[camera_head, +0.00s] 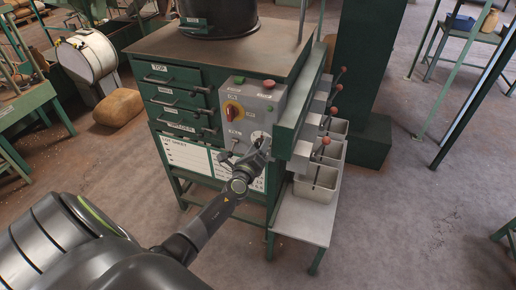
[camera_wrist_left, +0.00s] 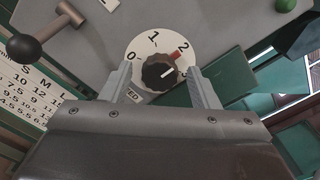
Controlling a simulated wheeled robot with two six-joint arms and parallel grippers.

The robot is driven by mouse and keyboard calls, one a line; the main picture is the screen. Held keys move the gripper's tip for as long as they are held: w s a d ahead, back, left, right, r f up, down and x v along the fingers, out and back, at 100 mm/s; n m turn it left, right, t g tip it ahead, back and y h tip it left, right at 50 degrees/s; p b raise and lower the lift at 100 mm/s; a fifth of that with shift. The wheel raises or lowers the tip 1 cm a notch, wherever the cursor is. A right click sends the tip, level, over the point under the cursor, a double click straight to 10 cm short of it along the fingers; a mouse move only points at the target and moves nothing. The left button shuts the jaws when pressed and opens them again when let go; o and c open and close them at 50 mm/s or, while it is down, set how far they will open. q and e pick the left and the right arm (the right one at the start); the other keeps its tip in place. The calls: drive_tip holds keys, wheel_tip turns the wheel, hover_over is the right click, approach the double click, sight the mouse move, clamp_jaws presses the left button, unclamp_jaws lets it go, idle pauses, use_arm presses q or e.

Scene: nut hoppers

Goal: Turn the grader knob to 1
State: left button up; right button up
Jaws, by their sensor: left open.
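The grader knob (camera_wrist_left: 158,74) is a dark ribbed knob on a white dial (camera_wrist_left: 146,44) marked 0, 1, 2 and 3. Its red pointer mark is at or close to the 2 in the left wrist view. In the head view the dial (camera_head: 257,136) is low on the grey control panel, partly hidden by my gripper. My left gripper (camera_head: 261,147) is in front of the dial. In the left wrist view its open fingers (camera_wrist_left: 160,76) stand on either side of the knob, with gaps showing; contact is not visible. My right gripper is out of view.
A red rotary switch (camera_head: 234,110) sits above the dial. A black-ball lever (camera_wrist_left: 22,48) stands to its left. Red-ball levers (camera_head: 335,111) and grey bins (camera_head: 318,188) are right of the panel.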

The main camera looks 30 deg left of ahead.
use_arm(q)
drive_tip(key=c, duration=1)
drive_tip(key=shift+o, duration=0.2)
drive_tip(key=shift+f, duration=0.1)
drive_tip(key=shift+n+b, duration=0.8)
drive_tip(key=shift+n, duration=0.3)
drive_tip(key=n+b, duration=0.2)
drive_tip(key=n, duration=0.1)
drive_tip(key=shift+f+n, duration=0.1)
drive_tip(key=shift+n, duration=0.2)
drive_tip(key=n+b, duration=0.3)
drive_tip(key=n, duration=0.2)
drive_tip(key=shift+n, duration=0.3)
drive_tip(key=shift+s+n, duration=0.1)
drive_tip(key=shift+n, duration=0.2)
